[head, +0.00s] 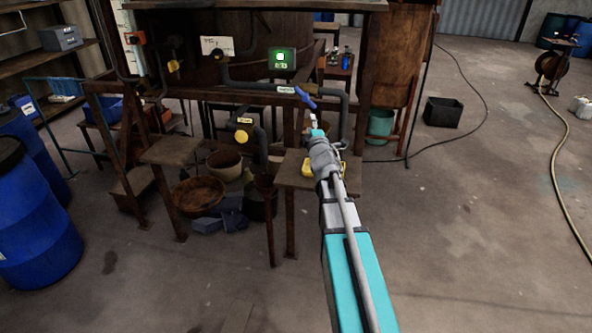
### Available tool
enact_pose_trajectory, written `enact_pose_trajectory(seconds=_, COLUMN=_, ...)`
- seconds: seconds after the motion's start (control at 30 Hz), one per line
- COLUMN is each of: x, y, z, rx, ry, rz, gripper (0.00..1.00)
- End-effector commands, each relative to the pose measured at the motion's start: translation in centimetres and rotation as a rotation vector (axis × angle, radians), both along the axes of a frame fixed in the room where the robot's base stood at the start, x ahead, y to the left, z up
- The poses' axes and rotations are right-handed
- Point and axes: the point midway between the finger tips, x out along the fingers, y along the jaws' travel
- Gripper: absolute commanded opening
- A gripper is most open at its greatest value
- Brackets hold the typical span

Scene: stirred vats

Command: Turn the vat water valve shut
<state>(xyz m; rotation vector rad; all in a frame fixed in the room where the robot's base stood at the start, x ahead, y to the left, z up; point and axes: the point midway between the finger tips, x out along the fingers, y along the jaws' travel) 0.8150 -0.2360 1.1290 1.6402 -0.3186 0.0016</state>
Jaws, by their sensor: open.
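A valve with a blue lever handle (306,98) sits on the dark pipe at the front of the vat (240,38). The lever slopes down to the right. A small white label (286,88) is on the pipe just left of it, too small to read. My arm reaches up from the bottom right, and my gripper (313,119) is open just below the blue lever. The fingertips are small in the picture, and I cannot tell whether they touch the lever.
A green-lit display (282,59) is above the valve. A yellow-handled valve (241,137) is lower left. A small wooden platform (290,170) lies under my wrist. Blue barrels (35,235) stand at left. Open floor lies to the right, with a black crate (441,111) and a hose.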

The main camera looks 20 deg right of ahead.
Motion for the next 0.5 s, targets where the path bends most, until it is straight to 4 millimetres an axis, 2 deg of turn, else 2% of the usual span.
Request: enact_pose_trajectory(seconds=0.5, x=1.0, y=2.1, z=-3.2, rx=0.173, ry=0.213, rz=-0.086, gripper=0.61)
